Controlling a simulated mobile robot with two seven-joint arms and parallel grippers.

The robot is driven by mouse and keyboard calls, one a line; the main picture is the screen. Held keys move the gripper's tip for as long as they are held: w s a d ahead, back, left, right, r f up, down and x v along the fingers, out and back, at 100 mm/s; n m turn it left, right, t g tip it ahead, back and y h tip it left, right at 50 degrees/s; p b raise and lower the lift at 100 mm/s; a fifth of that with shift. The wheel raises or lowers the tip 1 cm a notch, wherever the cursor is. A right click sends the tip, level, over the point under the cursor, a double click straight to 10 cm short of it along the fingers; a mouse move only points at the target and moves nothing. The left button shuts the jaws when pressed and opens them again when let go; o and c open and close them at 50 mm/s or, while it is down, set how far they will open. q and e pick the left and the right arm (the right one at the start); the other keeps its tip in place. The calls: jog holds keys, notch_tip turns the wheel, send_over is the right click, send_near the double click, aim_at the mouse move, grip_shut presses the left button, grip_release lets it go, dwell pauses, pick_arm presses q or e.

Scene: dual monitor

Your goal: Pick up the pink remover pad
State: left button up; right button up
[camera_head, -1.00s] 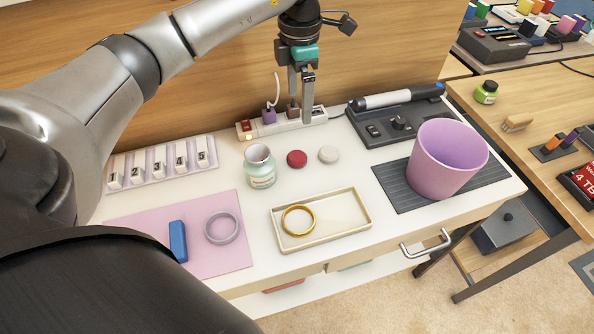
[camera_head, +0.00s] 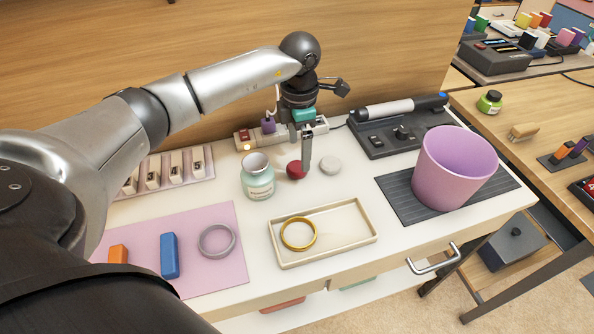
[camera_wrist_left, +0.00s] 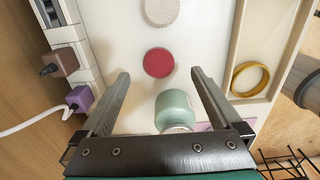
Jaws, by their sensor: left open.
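The pink remover pad looks like a small crimson-pink disc (camera_head: 295,170) lying flat on the white desk, between the glass jar (camera_head: 258,178) and a white round pad (camera_head: 330,164). My left gripper (camera_head: 300,160) points down over it, open and empty, with one finger partly in front of the disc. In the left wrist view the crimson disc (camera_wrist_left: 158,63) shows between the two fingertips (camera_wrist_left: 160,74), touching neither. The white pad (camera_wrist_left: 162,12) is beyond it and the jar (camera_wrist_left: 175,108) is nearer the palm. My right gripper is not in view.
A power strip (camera_head: 247,139) with plugs runs behind the left gripper. A cream tray (camera_head: 345,245) with a gold ring (camera_head: 298,233) lies in front. A purple cup (camera_head: 452,170) stands to the right. A pink mat (camera_head: 213,275) holds blue and orange blocks and a grey ring.

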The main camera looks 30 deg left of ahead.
aim_at(297, 166)
pick_arm(q)
jog(key=shift+a+f, duration=0.1)
jog(key=shift+f, duration=0.55)
notch_tip(297, 166, down, 3)
jog(key=shift+s+a+r+b, duration=0.1)
jog(key=shift+a+b, duration=0.05)
jog(key=shift+b, duration=0.6)
jog(key=shift+f, duration=0.55)
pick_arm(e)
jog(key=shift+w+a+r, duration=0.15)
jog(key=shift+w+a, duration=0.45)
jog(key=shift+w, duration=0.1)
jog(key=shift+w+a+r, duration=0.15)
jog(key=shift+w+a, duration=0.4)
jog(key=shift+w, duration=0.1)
pick_arm(q)
jog(key=shift+c, duration=0.3)
jog(key=c, duration=1.3)
